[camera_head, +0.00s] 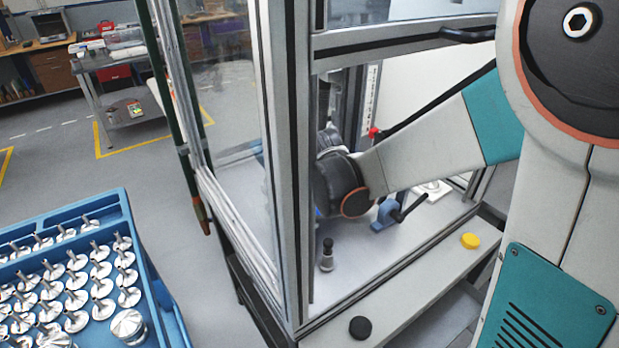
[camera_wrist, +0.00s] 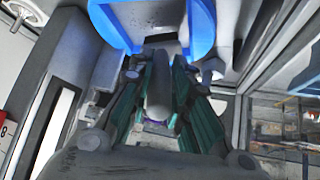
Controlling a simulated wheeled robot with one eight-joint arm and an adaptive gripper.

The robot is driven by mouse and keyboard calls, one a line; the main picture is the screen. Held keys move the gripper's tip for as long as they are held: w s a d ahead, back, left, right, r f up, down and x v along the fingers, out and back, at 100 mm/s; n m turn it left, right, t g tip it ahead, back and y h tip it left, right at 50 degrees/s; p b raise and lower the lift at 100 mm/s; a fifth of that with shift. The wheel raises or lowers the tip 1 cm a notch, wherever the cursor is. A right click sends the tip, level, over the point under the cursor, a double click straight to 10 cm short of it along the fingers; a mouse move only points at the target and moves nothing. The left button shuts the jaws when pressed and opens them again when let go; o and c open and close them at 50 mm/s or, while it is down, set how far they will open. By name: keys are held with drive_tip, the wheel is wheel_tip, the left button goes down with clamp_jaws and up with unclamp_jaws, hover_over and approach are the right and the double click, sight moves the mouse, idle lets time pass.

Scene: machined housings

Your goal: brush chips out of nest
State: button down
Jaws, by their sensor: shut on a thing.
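My gripper (camera_wrist: 160,72) has green-sided fingers closed on a grey rounded bar, which looks like a brush handle (camera_wrist: 158,92). The bar lies lengthwise between the fingers, and its bristles cannot be made out. A bright blue curved part (camera_wrist: 203,22), possibly the nest's surround, stands just beyond the fingertips in the wrist view.
On the enclosure floor stand a blue clamp with a black lever (camera_head: 388,213) and a small dark-topped post (camera_head: 327,255). A yellow button (camera_head: 470,240) and a black one (camera_head: 360,327) sit on the front ledge. A blue tray (camera_head: 150,268) of metal parts is at left.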

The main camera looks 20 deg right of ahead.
drive_tip(key=shift+s+a, duration=0.2)
drive_tip(key=shift+a, duration=0.3)
drive_tip(key=shift+w+d, duration=0.7)
drive_tip(key=shift+d, duration=1.4)
drive_tip(key=shift+s+a+f+b, duration=0.1)
drive_tip(key=shift+s+a+b, duration=0.1)
drive_tip(key=shift+s+a, duration=0.5)
drive_tip(key=shift+s+a+r+b, duration=0.1)
drive_tip(key=shift+s+a+b, duration=0.2)
drive_tip(key=shift+s, duration=0.7)
drive_tip(key=shift+s+a+f+b, duration=0.15)
drive_tip(key=shift+s+a, duration=0.35)
drive_tip(key=shift+s, duration=0.35)
drive_tip(key=shift+w+d, duration=0.25)
drive_tip(key=shift+d, duration=0.45)
drive_tip(key=shift+w+d, duration=0.25)
drive_tip(key=shift+d, duration=0.4)
drive_tip(key=shift+w+d, duration=0.25)
drive_tip(key=shift+d, duration=0.45)
drive_tip(key=shift+s+a, duration=0.25)
drive_tip(key=shift+a, duration=0.45)
drive_tip(key=shift+s+a, duration=0.2)
drive_tip(key=shift+a, duration=0.45)
drive_tip(key=shift+s+a, duration=0.25)
drive_tip(key=shift+a, duration=0.45)
